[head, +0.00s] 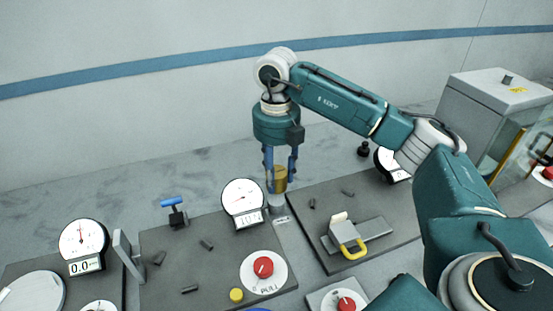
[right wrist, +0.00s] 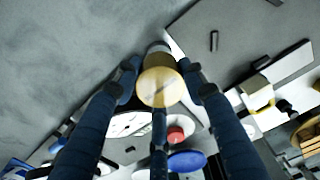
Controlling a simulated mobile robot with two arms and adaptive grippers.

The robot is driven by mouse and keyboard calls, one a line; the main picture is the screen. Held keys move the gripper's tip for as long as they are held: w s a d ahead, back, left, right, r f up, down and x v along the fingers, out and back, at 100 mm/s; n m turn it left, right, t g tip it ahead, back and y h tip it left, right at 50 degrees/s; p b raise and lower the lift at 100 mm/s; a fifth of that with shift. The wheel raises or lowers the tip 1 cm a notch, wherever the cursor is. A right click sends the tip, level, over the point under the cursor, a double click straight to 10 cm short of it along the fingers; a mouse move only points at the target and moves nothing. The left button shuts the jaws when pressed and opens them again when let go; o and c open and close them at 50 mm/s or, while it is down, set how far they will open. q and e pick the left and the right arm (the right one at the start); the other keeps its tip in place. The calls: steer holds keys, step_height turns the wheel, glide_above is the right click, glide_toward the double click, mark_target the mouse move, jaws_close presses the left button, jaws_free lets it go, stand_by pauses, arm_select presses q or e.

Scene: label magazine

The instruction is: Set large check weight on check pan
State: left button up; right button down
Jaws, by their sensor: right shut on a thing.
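The large check weight is a brass cylinder (head: 279,180), held upright between the fingers of my right gripper (head: 280,181). In the right wrist view, the brass top (right wrist: 160,87) shows between the fingertips. A light grey cylindrical piece (head: 277,204) is directly below the weight; I cannot tell if they touch. A round light grey pan (head: 35,293), possibly the check pan, lies at the lower left, partly cut off, empty where visible. Beside it is a dial (head: 84,238) with a digital readout of 0.0. My left gripper is not in view.
A second dial (head: 242,197) stands just left of my right gripper. A grey board (head: 215,235) carries a red knob (head: 263,267) and a blue-handled clamp (head: 173,210). A yellow-handled fixture (head: 350,245) is to the right. A small black weight-like piece (head: 363,149) stands behind.

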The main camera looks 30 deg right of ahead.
mark_target(277, 188)
steer(key=shift+f+p, duration=0.4)
steer(key=shift+f, duration=1.55)
steer(key=shift+w+f, duration=0.1)
steer(key=shift+f, duration=0.2)
steer(key=c, duration=1)
jaws_free()
steer(key=shift+f, duration=0.15)
